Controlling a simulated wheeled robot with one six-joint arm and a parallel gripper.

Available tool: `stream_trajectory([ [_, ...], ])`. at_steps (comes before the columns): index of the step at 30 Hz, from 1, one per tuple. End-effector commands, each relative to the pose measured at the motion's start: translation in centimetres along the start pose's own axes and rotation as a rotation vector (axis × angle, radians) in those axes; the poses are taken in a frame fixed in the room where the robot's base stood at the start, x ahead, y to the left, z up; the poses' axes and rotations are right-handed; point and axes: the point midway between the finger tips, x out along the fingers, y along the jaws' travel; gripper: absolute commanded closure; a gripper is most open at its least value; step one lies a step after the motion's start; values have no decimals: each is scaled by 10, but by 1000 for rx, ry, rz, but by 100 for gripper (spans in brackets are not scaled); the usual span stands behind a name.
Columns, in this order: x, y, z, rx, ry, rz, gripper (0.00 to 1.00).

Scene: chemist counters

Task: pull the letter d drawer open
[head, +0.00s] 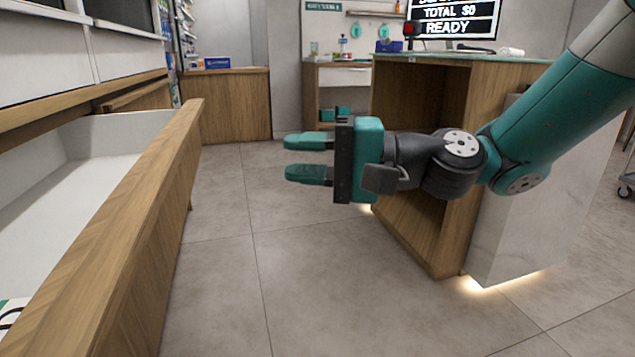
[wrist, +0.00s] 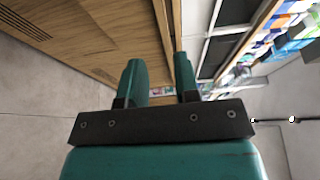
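A wooden-fronted drawer (head: 135,235) with a white inside stands open at the left of the head view. No letter shows on the part of its front that I see, so I cannot tell if it is the letter d drawer. My gripper (head: 308,158) is in the middle of the head view, to the right of the drawer front and apart from it. Its two teal fingers point left with a gap between them and hold nothing. In the wrist view the fingers (wrist: 158,85) are also apart, with a wooden surface (wrist: 100,35) beyond them.
A counter with an open wooden shelf (head: 425,160) and a pale side panel stands behind my arm at the right. A low wooden cabinet (head: 232,103) is at the back left. The grey tiled floor (head: 300,280) between drawer and counter is clear.

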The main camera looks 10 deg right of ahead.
Motion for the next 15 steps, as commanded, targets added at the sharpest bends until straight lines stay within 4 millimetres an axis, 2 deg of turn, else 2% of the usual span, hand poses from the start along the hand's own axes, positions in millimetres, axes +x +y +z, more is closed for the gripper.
stream_trajectory([
  [1,-4,8,0,-7,3,-2,71],
  [15,-17,1,2,1,3,7,71],
])
